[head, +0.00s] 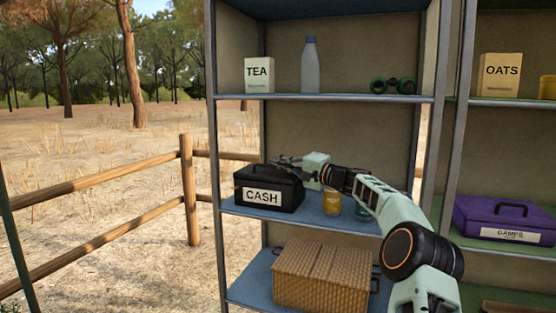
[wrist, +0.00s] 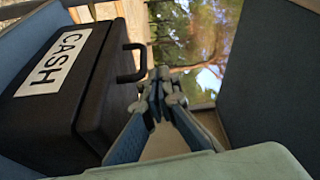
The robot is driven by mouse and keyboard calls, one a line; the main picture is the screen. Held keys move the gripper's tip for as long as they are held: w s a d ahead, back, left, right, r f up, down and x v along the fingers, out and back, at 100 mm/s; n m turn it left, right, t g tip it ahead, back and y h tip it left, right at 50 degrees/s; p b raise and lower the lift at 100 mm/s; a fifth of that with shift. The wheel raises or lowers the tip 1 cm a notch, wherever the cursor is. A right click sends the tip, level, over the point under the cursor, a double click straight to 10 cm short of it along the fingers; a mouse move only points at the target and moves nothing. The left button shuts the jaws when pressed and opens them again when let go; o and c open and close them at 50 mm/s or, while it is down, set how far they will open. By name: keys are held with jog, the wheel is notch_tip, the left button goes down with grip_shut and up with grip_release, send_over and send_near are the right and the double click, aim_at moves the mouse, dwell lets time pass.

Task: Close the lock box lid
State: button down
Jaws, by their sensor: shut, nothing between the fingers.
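The lock box (head: 268,189) is black, with a white CASH label on its front, and stands on the blue middle shelf. It fills the left of the wrist view (wrist: 96,112). Its lid (head: 266,171) looks down on the body, with no clear gap. A carry handle (wrist: 130,62) stands out from the lid. My gripper (head: 282,160) is shut and empty, just above the lid's right rear part. In the wrist view its fingertips (wrist: 160,90) are beside the handle. I cannot tell whether they touch the box.
A yellow can (head: 332,203) stands right of the box, with a teal item (head: 362,211) partly behind my arm. The shelf above (head: 345,98) holds a tea box, bottle and binoculars. A wicker basket (head: 322,276) sits below. A shelf side post (head: 214,150) is left of the box.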

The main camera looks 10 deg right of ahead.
jog(key=shift+s+a+f, duration=0.1)
jog(key=shift+s+f, duration=0.1)
jog(key=shift+f, duration=0.4)
